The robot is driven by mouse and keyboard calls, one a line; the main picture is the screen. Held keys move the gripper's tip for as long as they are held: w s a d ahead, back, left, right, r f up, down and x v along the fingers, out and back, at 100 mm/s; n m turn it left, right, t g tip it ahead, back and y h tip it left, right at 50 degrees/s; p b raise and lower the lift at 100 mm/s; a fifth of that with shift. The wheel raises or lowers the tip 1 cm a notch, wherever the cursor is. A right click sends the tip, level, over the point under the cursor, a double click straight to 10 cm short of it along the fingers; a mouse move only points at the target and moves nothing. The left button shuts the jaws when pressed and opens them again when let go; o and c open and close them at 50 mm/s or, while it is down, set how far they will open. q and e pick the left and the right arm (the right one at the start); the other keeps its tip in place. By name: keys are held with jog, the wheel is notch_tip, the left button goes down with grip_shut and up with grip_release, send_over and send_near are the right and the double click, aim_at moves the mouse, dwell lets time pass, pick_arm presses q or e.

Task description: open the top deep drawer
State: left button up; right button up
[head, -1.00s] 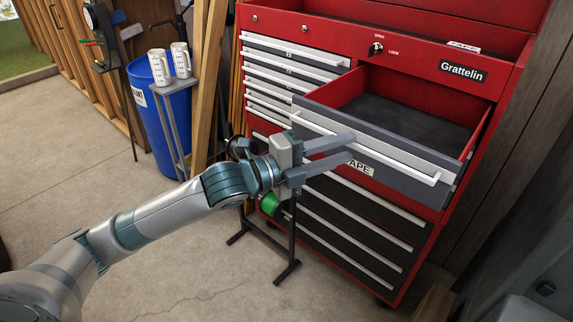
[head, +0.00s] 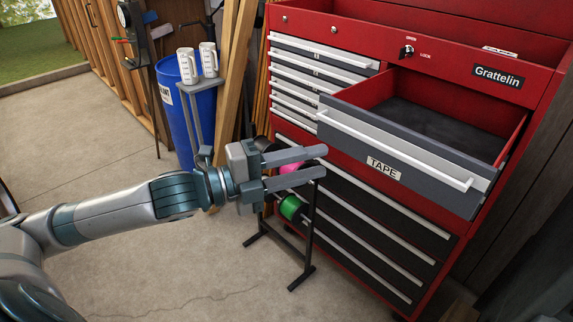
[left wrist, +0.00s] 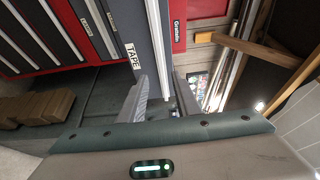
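The top deep drawer (head: 440,174) of the red cabinet has a grey front with a TAPE label (head: 384,168) and a long white handle (head: 400,152). The drawer is pulled well out, and its dark-lined inside looks empty. My left gripper (head: 320,162) is left of the drawer front, fingers parted with nothing between them, clear of the handle. In the left wrist view the two fingers (left wrist: 162,90) are also apart, with the TAPE label just beyond the left one. My right gripper is not in view.
The red tool cabinet (head: 447,57) has shut shallow drawers upper left and shut dark drawers below. A black stand with a green spool (head: 292,207) and a pink spool (head: 298,167) is close to my left gripper.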

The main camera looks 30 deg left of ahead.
pick_arm(q)
jog(key=shift+p+v, duration=1.65)
jog(key=shift+v, duration=0.6)
